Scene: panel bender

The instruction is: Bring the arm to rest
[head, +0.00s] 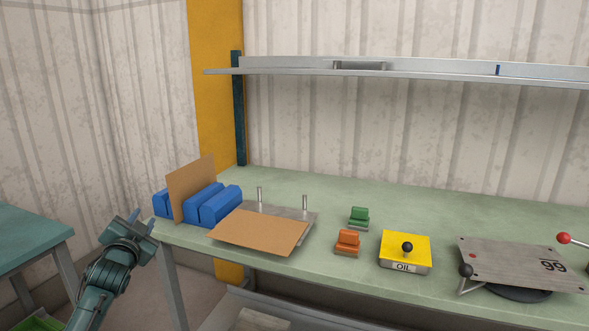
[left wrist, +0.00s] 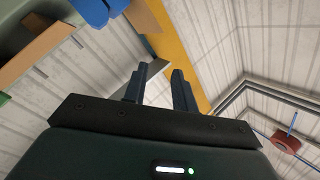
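My left arm comes up from the lower left in the head view. Its gripper (head: 141,224) is raised off the left end of the green workbench, left of the blue blocks, and touches nothing. In the left wrist view the two dark fingers (left wrist: 160,88) stand apart with nothing between them, so it is open and empty. My right gripper is in neither view.
The workbench (head: 343,193) holds blue blocks (head: 219,207) with an upright brown sheet (head: 190,182), a flat brown sheet (head: 258,232), green (head: 359,216) and orange (head: 347,242) pieces, a yellow oil box (head: 405,245) and a grey plate (head: 515,262). A teal table (head: 30,240) stands left.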

